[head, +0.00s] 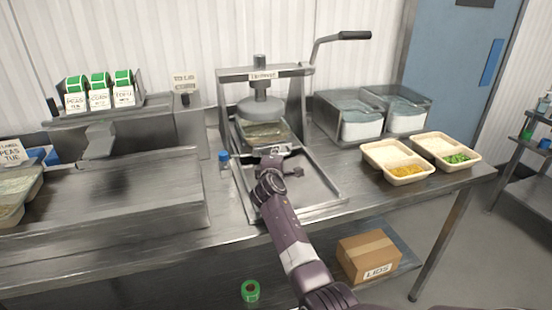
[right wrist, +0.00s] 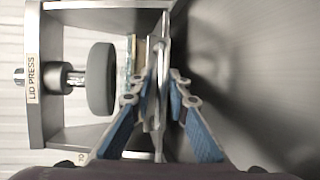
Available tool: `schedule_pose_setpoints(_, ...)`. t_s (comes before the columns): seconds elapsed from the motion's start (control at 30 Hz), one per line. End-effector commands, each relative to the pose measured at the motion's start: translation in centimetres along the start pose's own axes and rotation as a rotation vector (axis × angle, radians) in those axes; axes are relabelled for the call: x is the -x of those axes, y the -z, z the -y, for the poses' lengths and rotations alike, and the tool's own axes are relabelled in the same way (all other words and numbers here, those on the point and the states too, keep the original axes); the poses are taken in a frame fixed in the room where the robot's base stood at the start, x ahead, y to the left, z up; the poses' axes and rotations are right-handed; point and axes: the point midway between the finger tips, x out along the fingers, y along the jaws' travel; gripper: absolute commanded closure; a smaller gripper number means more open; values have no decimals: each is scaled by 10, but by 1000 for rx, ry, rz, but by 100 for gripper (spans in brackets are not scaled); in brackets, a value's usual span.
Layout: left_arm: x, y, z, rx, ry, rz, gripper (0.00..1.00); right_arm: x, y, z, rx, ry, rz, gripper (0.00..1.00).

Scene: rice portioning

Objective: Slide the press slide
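The lid press (head: 262,75) stands in the middle of the steel table, its round plate (head: 260,109) raised. My right gripper (head: 272,164) is over the slide, in front of that container. In the right wrist view, its blue-padded fingers (right wrist: 160,82) converge on a thin upright metal piece of the slide, seemingly its handle. The fingers partly hide the grip. My left gripper is not in view.
Two open trays with yellow food (head: 405,171) and green food (head: 457,158) sit right of the slide. Clear bins (head: 348,115) stand behind them. A label rack (head: 140,88) is at left.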

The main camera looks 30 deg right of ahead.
Motion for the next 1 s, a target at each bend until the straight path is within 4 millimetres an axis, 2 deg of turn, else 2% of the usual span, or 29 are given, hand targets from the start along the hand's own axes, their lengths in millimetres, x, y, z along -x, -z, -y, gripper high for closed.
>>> schedule_pose_setpoints(0.27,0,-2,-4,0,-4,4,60,25,0,1,0,0,-1,84)
schedule_pose_setpoints(0.8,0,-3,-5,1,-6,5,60,106,1,0,0,-1,-3,84)
schedule_pose_setpoints(1.0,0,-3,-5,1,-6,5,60,118,2,0,0,0,-3,84)
